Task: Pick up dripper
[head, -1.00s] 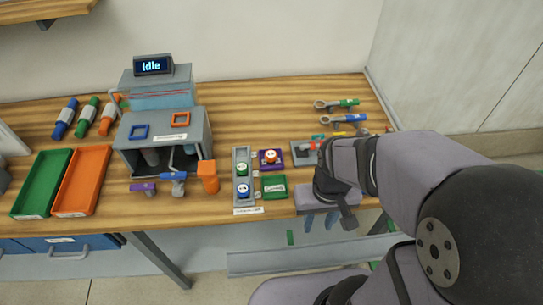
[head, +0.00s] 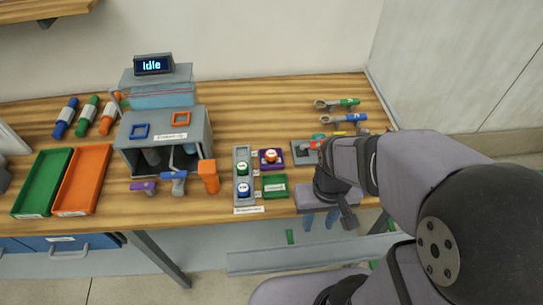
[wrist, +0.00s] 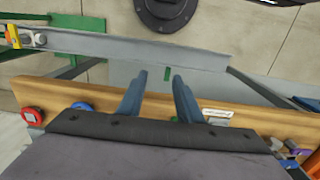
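Nothing in view is labelled plainly enough for me to read as the dripper. Small round pieces with pale tops, possibly drippers, show in the head view: a green one (head: 243,167) and a blue one (head: 243,190) in a narrow grey rack (head: 237,204), and an orange one (head: 270,156) on a purple square tray (head: 289,163). My gripper (head: 320,221) is at the bench's front edge, right of and apart from these pieces. In the wrist view my gripper (wrist: 160,90) shows two blue fingers spread apart with nothing between them.
A green square tray (head: 273,186) is beside the rack. A grey machine (head: 165,128) reading "Idle" stands to the left, with green (head: 42,182) and orange (head: 82,180) trays beyond it. Wrenches (head: 338,103) lie at the back right. A grey beam (wrist: 120,45) crosses the wrist view.

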